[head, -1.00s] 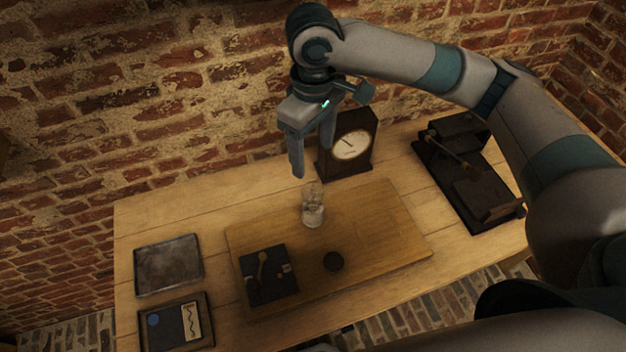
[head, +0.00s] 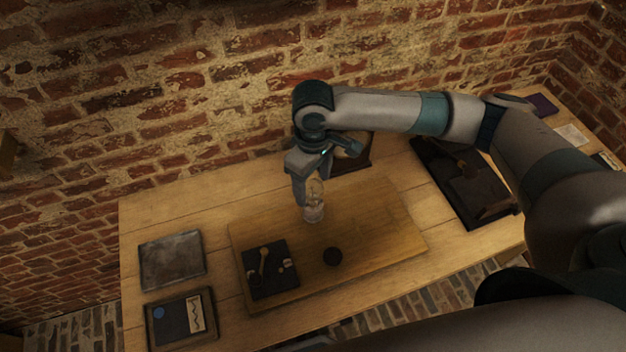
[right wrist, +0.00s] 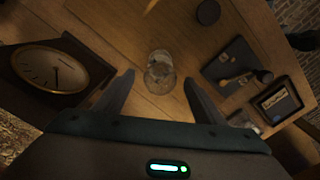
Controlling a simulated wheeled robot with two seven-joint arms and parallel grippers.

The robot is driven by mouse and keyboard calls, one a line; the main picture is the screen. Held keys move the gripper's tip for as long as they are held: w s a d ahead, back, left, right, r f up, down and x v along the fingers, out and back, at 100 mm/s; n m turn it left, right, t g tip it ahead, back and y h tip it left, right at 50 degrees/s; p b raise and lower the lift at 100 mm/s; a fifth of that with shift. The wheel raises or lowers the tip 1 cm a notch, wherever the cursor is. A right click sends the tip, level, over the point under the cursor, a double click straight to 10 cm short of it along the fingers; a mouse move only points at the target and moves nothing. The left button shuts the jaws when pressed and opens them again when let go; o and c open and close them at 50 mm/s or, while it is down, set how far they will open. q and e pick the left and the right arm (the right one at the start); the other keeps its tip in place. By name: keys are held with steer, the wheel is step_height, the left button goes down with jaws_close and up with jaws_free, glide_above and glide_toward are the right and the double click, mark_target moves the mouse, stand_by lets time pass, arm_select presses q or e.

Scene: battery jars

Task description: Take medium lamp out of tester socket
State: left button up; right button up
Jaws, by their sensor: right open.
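A clear glass lamp (head: 314,190) stands upright on a pale round base (head: 314,213) on the wooden board (head: 385,230). It also shows in the right wrist view (right wrist: 159,72), between and just ahead of the two fingertips. My right gripper (head: 308,196) is open and low at the lamp, one finger showing at its left side in the head view. In the right wrist view the fingers (right wrist: 159,80) are spread to either side of the glass, with a gap on both sides. Whether this lamp is the medium one cannot be told. My left gripper is not in view.
A dark-cased dial instrument (right wrist: 52,70) stands close by, partly hidden behind my right arm in the head view. A black block with small fittings (head: 270,268) and a dark round piece (head: 332,256) sit on the board.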

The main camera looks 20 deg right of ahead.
steer(key=c, duration=1.3)
steer(key=n+p, duration=0.1)
steer(key=n, duration=0.2)
steer(key=shift+r+p, duration=0.1)
steer(key=shift+p, duration=0.3)
steer(key=n+p, duration=0.1)
steer(key=n, duration=0.1)
steer(key=shift+n, duration=0.7)
